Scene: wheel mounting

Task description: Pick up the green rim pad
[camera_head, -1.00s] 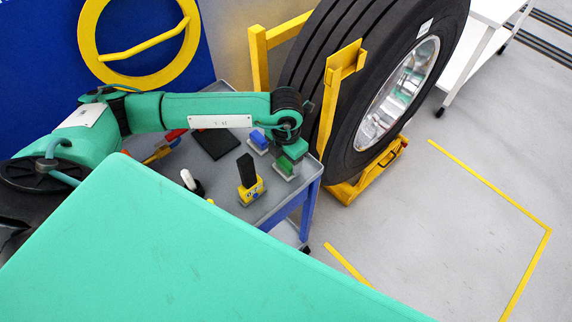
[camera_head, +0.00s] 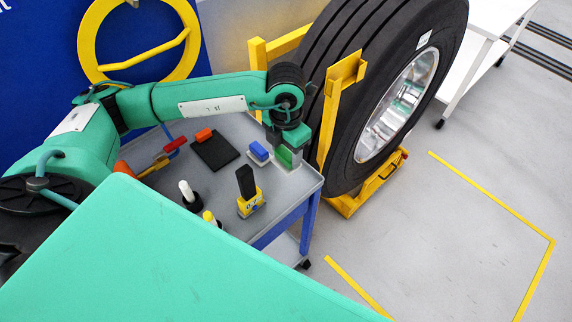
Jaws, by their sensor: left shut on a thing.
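The green rim pad (camera_head: 284,157) shows as a small green patch low between the jaws of my left gripper (camera_head: 287,154), near the right end of the grey cart top. The gripper points down and is shut on the pad. The jaws hide part of the pad. The pad seems to be a little above the cart, but the gap under it is hard to see. My right gripper is not in view.
The blue pad (camera_head: 259,151) sits just left of my gripper. A yellow block with a black top (camera_head: 249,193), a white-topped piece (camera_head: 187,191) and a black mat (camera_head: 214,150) are on the cart (camera_head: 285,205). The large tyre (camera_head: 335,150) in its yellow stand is close on the right.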

